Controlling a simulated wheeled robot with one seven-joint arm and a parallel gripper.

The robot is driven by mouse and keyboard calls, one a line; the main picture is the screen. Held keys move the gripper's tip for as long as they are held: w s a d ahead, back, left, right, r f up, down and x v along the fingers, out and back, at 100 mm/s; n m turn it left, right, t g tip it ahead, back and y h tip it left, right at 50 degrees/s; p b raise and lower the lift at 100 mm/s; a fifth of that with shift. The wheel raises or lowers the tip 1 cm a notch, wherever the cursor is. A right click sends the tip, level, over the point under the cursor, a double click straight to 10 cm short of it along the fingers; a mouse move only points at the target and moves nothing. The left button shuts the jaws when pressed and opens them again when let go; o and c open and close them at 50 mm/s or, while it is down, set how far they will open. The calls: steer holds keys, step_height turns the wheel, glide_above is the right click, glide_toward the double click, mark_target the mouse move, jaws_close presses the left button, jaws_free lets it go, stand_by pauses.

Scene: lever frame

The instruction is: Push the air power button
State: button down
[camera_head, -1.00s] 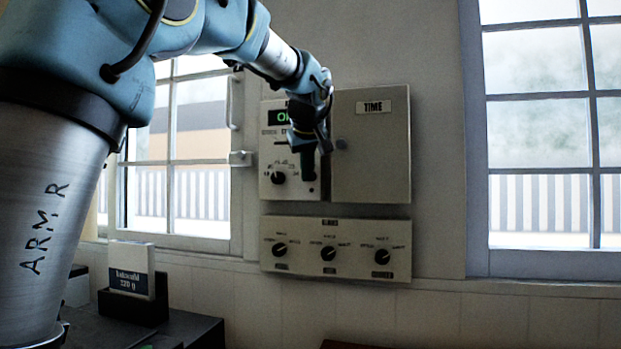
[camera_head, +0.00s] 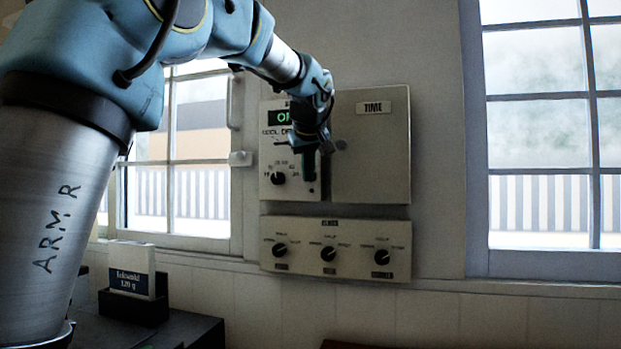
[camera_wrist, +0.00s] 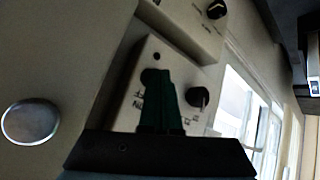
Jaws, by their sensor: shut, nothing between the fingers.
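A pale control panel (camera_head: 268,150) with a green-lit display (camera_head: 285,117) is on the wall, left of a closed box marked TIME. My gripper (camera_head: 309,165) is shut and empty, in front of the panel's right side, and covers part of it. In the wrist view my dark green fingers (camera_wrist: 161,105) lie together over the panel face (camera_wrist: 122,112). A black dial (camera_wrist: 198,97) is beside them, and a small dark round spot (camera_wrist: 156,57) shows beyond their tips. I cannot tell which part is the air power button; labels are blurred. Contact with the panel cannot be told.
The TIME box (camera_head: 372,150) stands close right of my gripper; its round silver knob (camera_wrist: 31,122) shows in the wrist view. A lower panel (camera_head: 336,270) has three black dials. Windows flank the panels. A small sign (camera_head: 132,270) stands on a dark desk at lower left.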

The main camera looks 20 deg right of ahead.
stand_by(0.3)
steer(key=shift+s+a+b, duration=0.3)
steer(key=shift+s+b, duration=0.05)
steer(key=shift+b, duration=0.05)
steer(key=shift+s+a+b, duration=0.95)
steer(key=shift+s+b, duration=0.05)
steer(key=shift+s, duration=0.15)
steer(key=shift+s+a+b, duration=0.95)
steer(key=shift+s, duration=0.2)
